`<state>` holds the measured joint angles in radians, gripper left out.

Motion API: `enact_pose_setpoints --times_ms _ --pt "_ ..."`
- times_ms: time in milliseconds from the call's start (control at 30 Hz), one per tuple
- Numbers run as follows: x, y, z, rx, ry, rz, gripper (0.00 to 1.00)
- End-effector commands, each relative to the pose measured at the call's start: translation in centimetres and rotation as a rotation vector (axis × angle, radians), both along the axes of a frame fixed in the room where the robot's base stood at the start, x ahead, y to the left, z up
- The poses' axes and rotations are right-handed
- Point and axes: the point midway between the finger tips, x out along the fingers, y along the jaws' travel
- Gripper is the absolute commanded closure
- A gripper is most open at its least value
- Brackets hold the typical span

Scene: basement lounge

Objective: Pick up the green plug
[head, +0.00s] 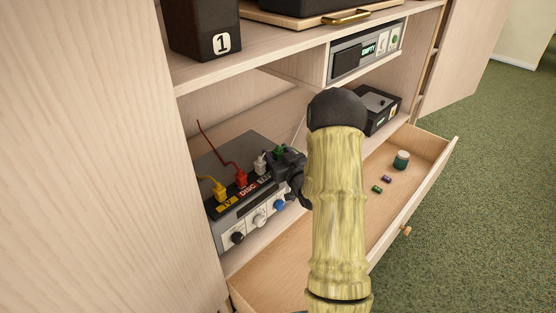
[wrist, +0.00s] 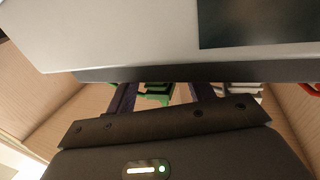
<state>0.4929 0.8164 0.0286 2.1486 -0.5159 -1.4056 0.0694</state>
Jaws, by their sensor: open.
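The green plug (head: 279,150) is at the right end of a row of plugs on the grey switch box (head: 236,150), mostly hidden behind my gripper in the head view. My gripper (head: 281,160) reaches in from the right, over the box's right end. In the wrist view, the green plug (wrist: 156,93) shows between the two dark fingers of my gripper (wrist: 163,94), nearer the left one. The fingers are open and stand apart.
Yellow (head: 220,191), red (head: 240,178) and white (head: 260,166) plugs stand left of the green one. A shelf (head: 270,67) is overhead. An open drawer (head: 400,205) below holds a small jar (head: 401,160) and small batteries. A black box (head: 379,108) stands behind my arm.

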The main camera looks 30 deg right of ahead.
Motion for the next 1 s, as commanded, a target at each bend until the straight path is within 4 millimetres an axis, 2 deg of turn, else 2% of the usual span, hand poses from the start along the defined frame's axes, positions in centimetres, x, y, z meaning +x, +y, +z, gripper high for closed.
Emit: enact_pose_setpoints --times_ms 333,367,600,867,1000 --pt "0.0 0.0 0.0 -0.001 -0.001 0.000 0.47" --pt "0.0 0.0 0.0 -0.001 -0.001 0.000 0.51" --pt "0.0 0.0 0.0 -0.001 -0.001 0.000 0.96" --pt "0.0 0.0 0.2 -0.001 -0.002 0.000 0.97" --pt "0.0 0.0 1.3 -0.003 -0.004 0.000 0.97"
